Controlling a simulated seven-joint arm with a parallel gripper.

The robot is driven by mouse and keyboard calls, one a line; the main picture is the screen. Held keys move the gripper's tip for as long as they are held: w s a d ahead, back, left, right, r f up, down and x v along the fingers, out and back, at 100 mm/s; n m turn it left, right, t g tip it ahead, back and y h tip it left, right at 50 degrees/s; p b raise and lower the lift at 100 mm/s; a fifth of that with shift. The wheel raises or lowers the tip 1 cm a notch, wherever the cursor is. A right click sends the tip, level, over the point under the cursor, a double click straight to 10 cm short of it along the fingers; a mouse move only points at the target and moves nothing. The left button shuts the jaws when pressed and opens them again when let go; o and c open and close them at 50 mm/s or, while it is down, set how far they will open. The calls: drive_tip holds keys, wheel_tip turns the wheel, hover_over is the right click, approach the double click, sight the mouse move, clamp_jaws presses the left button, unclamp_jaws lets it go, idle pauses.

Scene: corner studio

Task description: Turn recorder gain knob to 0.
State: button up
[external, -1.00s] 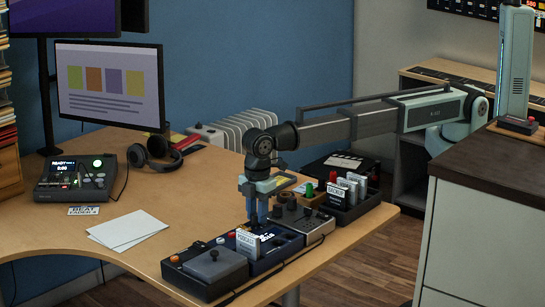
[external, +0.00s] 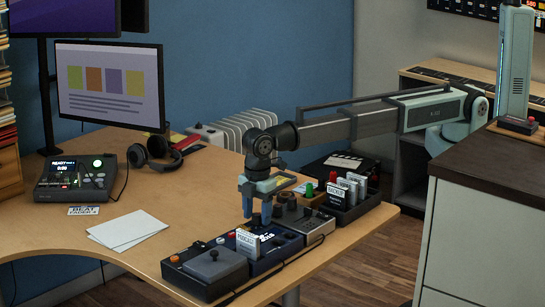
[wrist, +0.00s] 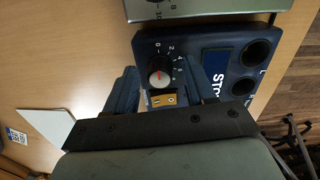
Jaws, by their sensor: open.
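A dark blue device lies on the desk, and its face (wrist: 222,91) fills the upper right of the wrist view. Its round knob (wrist: 159,73) has a pale top, a red mark and a numbered scale running from 0. I cannot tell exactly which number the mark points to. My gripper (wrist: 161,82) is open, with one blue finger on each side of the knob's near side and nothing held. In the external view my gripper (external: 257,217) hangs over the blue device (external: 283,250), pointing down. The fingers hide the knob there.
A grey knobbed unit (external: 316,226) and a black card tray (external: 352,209) are to the right.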

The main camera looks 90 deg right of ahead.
sight(256, 214)
drive_tip(key=shift+r, duration=0.1)
wheel_tip(256, 214, up, 14)
drive_tip(key=shift+s+f, duration=0.15)
drive_tip(key=shift+f, duration=0.05)
idle(0.4)
drive_tip(key=shift+a, duration=0.1)
drive_tip(key=shift+n, duration=0.6)
drive_tip(key=f, duration=1.4)
drive_tip(key=shift+w, duration=0.25)
drive_tip(key=shift+c, duration=0.4)
clamp_jaws()
